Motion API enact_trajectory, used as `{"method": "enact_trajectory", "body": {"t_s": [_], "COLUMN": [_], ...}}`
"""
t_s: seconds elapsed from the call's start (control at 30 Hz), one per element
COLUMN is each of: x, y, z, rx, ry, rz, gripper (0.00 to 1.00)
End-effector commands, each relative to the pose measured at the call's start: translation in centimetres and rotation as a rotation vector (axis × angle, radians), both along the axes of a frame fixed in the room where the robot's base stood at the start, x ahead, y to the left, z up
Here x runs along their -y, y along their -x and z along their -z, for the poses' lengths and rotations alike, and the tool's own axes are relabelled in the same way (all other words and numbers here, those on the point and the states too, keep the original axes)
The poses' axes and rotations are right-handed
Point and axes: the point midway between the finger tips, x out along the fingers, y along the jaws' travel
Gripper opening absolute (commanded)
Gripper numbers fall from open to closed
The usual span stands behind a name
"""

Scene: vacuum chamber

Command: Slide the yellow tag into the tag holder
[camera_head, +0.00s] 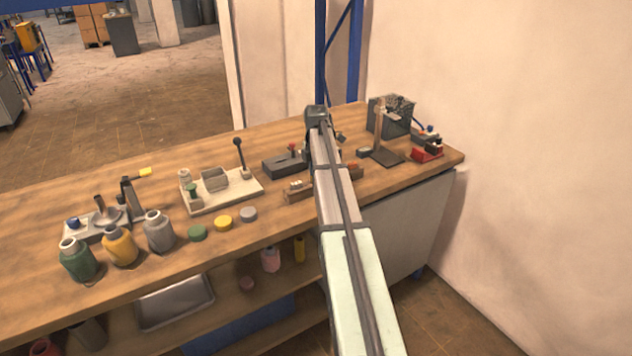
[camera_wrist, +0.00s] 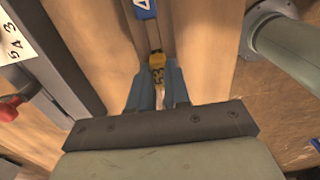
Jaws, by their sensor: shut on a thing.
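In the wrist view, my gripper (camera_wrist: 158,82) has two blue fingers closed on the small yellow tag (camera_wrist: 157,66), which shows dark marks on its face. The tag lies in line with a narrow grey channel (camera_wrist: 153,36) that looks like the tag holder. A blue tag with a white mark (camera_wrist: 145,8) sits farther along the channel. I cannot tell whether the yellow tag's front end is inside the channel. In the head view, my arm hides the fingers and the yellow tag.
A dark box (camera_head: 285,164) with a red knob stands left of my arm; its knob (camera_wrist: 12,108) shows in the wrist view. Bottles and coloured discs (camera_head: 223,223) occupy the bench's left.

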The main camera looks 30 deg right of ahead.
Motion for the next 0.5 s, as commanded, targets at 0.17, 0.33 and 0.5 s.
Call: {"method": "enact_trajectory", "body": {"t_s": [0.17, 0.33, 0.5], "x": [0.0, 0.0, 0.1], "y": [0.0, -0.1, -0.1], "z": [-0.1, -1.1, -3.8], "rx": [0.000, 0.001, 0.002], "ry": [0.000, 0.000, 0.001], "rz": [0.000, 0.000, 0.000], "gripper": [0.00, 0.00, 0.00]}}
